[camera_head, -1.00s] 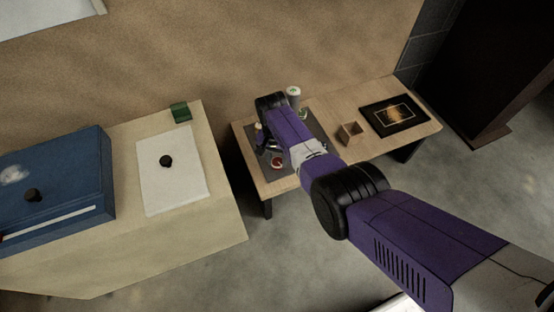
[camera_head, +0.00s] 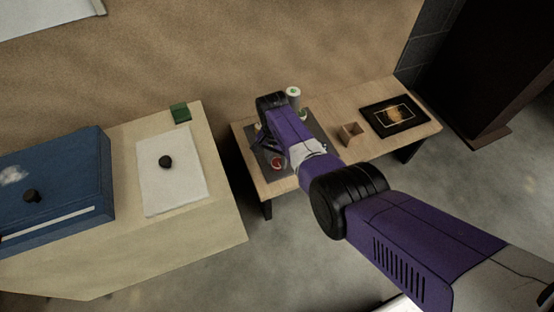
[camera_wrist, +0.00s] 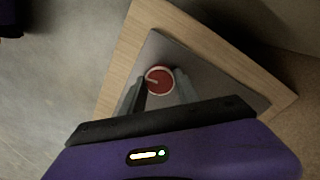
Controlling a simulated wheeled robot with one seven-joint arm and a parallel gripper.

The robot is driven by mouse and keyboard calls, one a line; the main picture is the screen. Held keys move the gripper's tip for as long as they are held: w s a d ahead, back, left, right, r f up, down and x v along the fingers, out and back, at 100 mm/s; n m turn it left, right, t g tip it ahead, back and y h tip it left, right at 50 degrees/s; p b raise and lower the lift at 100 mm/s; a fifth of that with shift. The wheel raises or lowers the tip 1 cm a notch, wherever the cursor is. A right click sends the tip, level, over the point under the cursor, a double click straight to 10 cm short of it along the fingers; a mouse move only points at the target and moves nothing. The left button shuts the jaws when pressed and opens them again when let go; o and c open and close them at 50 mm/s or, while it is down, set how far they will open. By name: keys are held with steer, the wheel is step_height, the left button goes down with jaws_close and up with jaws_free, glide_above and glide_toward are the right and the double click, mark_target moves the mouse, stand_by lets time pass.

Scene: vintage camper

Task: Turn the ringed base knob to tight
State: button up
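The red round knob (camera_wrist: 162,86) has a pale ring around it and a light pointer line towards its left side in the wrist view. It sits on a dark grey mat (camera_wrist: 204,72) on the wooden table. In the head view, the red knob (camera_head: 278,163) shows beside my arm. My gripper (camera_wrist: 160,84) points down over it, one finger at each side of the knob. The fingers are apart; whether they touch the knob I cannot tell. In the head view, my arm hides much of my gripper (camera_head: 265,146).
A white-topped cylinder (camera_head: 293,96) stands at the mat's back edge. A small open wooden box (camera_head: 351,134) and a dark framed panel (camera_head: 395,116) are to the right. On the left counter are a white board with a black knob (camera_head: 166,162), a green block (camera_head: 180,113) and a blue case (camera_head: 60,180).

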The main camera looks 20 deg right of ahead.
mark_target(276, 162)
steer(key=o, duration=0.4)
steer(key=shift+c, duration=0.2)
steer(key=shift+r, duration=0.1)
step_height(276, 162, up, 8)
steer(key=p, duration=0.4)
steer(key=shift+w+a+f, duration=0.15)
steer(key=shift+f, duration=0.05)
